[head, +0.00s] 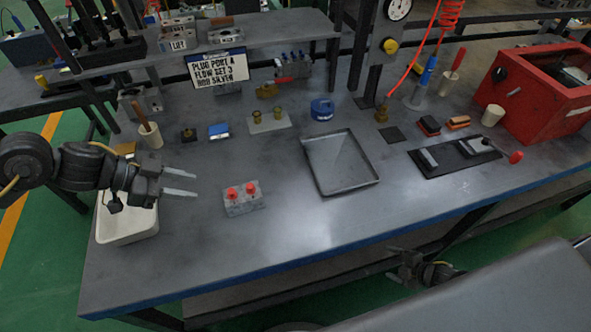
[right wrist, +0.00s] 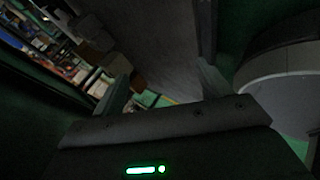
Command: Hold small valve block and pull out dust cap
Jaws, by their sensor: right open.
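A small grey valve block (head: 243,205) with two red dust caps (head: 241,191) on top stands on the workbench, left of the middle. My left gripper (head: 196,185) is to the left of the block, apart from it. Its two pale fingers are spread, point right and hold nothing. My right gripper (head: 405,268) is low beyond the front edge of the bench, well away from the block. In the right wrist view its fingers (right wrist: 165,95) are dark and apart, with nothing clear between them.
A white bin (head: 125,222) stands under my left arm. A grey tray (head: 340,163) lies right of the block. A black mat (head: 455,158) and a red box (head: 540,95) are further right. A plate with brass fittings (head: 268,122) lies behind. The bench front is clear.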

